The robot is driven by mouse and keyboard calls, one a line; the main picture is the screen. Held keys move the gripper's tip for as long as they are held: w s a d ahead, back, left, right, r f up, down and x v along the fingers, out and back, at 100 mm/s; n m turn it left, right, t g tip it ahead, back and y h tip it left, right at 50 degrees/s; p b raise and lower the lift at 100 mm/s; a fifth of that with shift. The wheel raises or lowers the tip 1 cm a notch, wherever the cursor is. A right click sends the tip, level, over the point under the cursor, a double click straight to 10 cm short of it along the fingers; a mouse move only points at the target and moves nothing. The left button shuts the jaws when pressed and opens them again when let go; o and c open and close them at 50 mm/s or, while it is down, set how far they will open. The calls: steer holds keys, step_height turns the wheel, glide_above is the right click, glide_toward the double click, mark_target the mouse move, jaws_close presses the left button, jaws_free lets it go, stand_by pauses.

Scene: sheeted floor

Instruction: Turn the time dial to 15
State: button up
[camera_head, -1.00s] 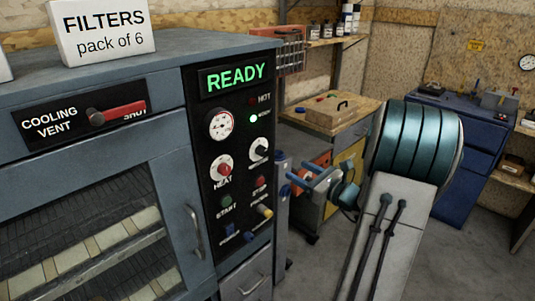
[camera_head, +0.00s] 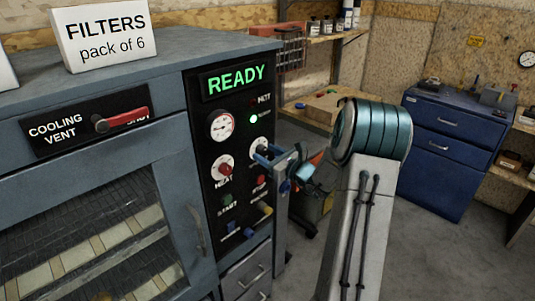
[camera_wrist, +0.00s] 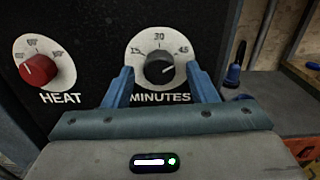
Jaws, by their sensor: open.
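The time dial is a black knob (camera_wrist: 159,68) on a white round plate, labelled MINUTES and marked 15, 30 and 45. In the head view the dial (camera_head: 257,143) is on the dark control panel, partly hidden by my fingers. I cannot tell clearly where its pointer stands. My gripper (camera_wrist: 160,75) is open, its two blue fingers to the left and right of the knob in the wrist view. I cannot tell whether they touch it. In the head view my gripper (camera_head: 266,154) is right at the panel.
The red HEAT knob (camera_wrist: 38,69) is left of the dial. Below are the green START (camera_head: 227,201) and red STOP (camera_head: 261,180) buttons. A READY display (camera_head: 235,80) and gauge (camera_head: 221,126) are above. The oven door handle (camera_head: 198,230) is at lower left.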

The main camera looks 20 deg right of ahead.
steer(key=c, duration=1)
